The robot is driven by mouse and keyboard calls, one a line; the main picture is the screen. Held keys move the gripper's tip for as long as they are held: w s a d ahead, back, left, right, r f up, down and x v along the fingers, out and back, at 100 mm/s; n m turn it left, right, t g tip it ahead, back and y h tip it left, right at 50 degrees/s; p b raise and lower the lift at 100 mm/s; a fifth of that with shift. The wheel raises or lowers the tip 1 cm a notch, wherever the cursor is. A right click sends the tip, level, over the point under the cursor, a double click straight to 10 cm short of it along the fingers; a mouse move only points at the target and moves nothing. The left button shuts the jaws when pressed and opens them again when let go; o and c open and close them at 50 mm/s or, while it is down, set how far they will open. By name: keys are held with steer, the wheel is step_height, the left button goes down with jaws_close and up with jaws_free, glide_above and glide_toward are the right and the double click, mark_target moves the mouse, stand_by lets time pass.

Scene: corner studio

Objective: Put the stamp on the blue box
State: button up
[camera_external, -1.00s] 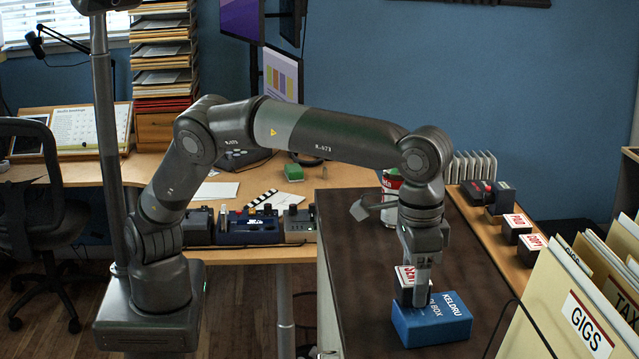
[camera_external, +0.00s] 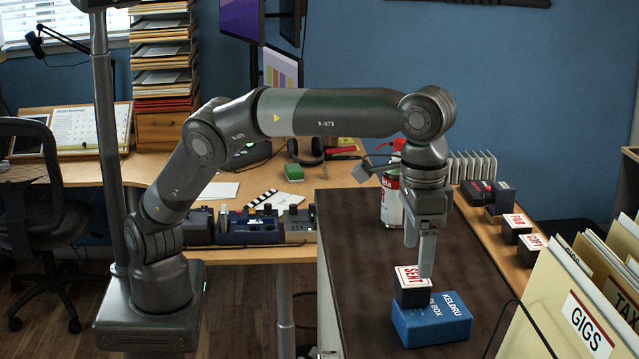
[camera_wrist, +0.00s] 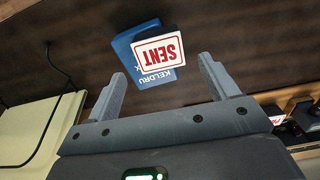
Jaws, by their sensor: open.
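The stamp (camera_external: 412,284), a black block with a white label reading SENT in red, rests on the back left part of the top of the blue box (camera_external: 447,326). The box lies on the dark counter (camera_external: 350,255). My gripper (camera_external: 419,261) is open and empty just above the stamp, fingers pointing down. In the wrist view the stamp (camera_wrist: 159,55) shows beyond and between the two fingertips (camera_wrist: 163,70), clear of both, and it covers part of the blue box (camera_wrist: 126,42). The stamp's underside is hidden.
A red and white can (camera_external: 391,203) stands on the counter behind my gripper. Other stamps (camera_external: 517,229) stand on the wooden ledge at right. Folders (camera_external: 585,300) fill the front right. The counter left of the box is clear.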

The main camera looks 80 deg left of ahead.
mark_target(415, 275)
step_height(415, 275, up, 6)
stand_by(0.5)
steer(key=shift+r, duration=0.1)
steer(key=a+r+n+t+h, duration=0.1)
steer(key=a+r, duration=0.2)
steer(key=a, duration=0.9)
steer(key=a+r+h, duration=0.1)
steer(key=a+r, duration=0.2)
steer(key=a, duration=0.9)
steer(key=s+a+f+t, duration=0.2)
steer(key=s+a+f, duration=0.2)
steer(key=s+a, duration=0.35)
steer(key=s+a+f+t, duration=0.1)
steer(key=s+a+f, duration=0.3)
steer(key=s+a, duration=0.4)
steer(key=s+a+f+y, duration=0.1)
steer(key=s+a+f, duration=0.2)
steer(key=s+f, duration=0.2)
steer(key=s+a+f+m+t+y, duration=0.1)
steer(key=s+a+f, duration=0.2)
steer(key=s+f, duration=0.2)
steer(key=shift+s+f+t, duration=0.2)
steer(key=shift+f+t, duration=0.1)
steer(key=shift+f, duration=0.5)
